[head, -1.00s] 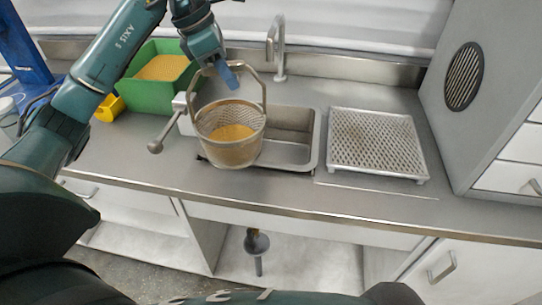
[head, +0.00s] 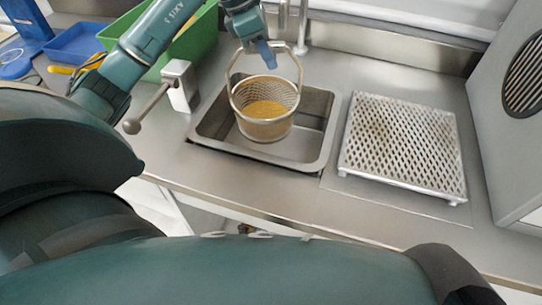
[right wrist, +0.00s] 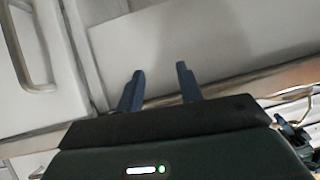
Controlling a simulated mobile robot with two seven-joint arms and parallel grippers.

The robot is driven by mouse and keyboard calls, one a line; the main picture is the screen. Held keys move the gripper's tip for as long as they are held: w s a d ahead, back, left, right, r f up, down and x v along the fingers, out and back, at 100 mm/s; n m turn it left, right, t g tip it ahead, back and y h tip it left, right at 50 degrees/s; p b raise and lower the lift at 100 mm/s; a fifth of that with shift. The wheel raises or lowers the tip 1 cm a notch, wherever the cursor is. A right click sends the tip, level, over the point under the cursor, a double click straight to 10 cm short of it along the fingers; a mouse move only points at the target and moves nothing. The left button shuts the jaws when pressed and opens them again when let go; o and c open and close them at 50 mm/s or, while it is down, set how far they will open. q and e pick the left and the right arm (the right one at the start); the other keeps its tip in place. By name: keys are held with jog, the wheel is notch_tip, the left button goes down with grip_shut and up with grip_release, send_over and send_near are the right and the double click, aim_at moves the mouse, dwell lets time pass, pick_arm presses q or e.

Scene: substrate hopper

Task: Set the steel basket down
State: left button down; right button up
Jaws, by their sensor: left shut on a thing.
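The steel basket (head: 265,128), a mesh bucket with a hoop handle and yellow-brown grains (head: 265,109) inside, is upright within the outline of the sink (head: 318,150) in the head view. I cannot tell whether its base touches the sink floor. My left gripper (head: 266,58) is above the basket, shut on its raised handle; the jaws partly hide the grip. My right gripper (right wrist: 160,88) shows in the right wrist view with its two fingers apart and nothing between them, in front of pale cabinet fronts.
A perforated draining rack (head: 403,145) stands right of the sink. A lever with a ball knob (head: 132,126) and a green bin (head: 185,45) are to the left. The faucet (head: 302,30) rises behind the basket. A grey vented cabinet (head: 510,140) bounds the right.

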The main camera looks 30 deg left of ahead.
aim_at(265, 89)
pick_arm(q)
notch_tip(265, 89, down, 10)
jog(key=shift+f+b, duration=0.1)
jog(key=shift+b, duration=0.6)
notch_tip(265, 89, down, 4)
jog(key=shift+w+f, duration=0.1)
pick_arm(e)
jog(key=shift+w+a+f, duration=0.2)
jog(key=shift+a+f, duration=0.05)
jog(key=shift+f, duration=0.1)
pick_arm(q)
jog(key=shift+f, duration=0.15)
jog(key=c, duration=1.6)
grip_release()
jog(key=shift+o, duration=1.2)
pick_arm(e)
jog(key=shift+r, duration=0.15)
jog(key=shift+t, duration=0.3)
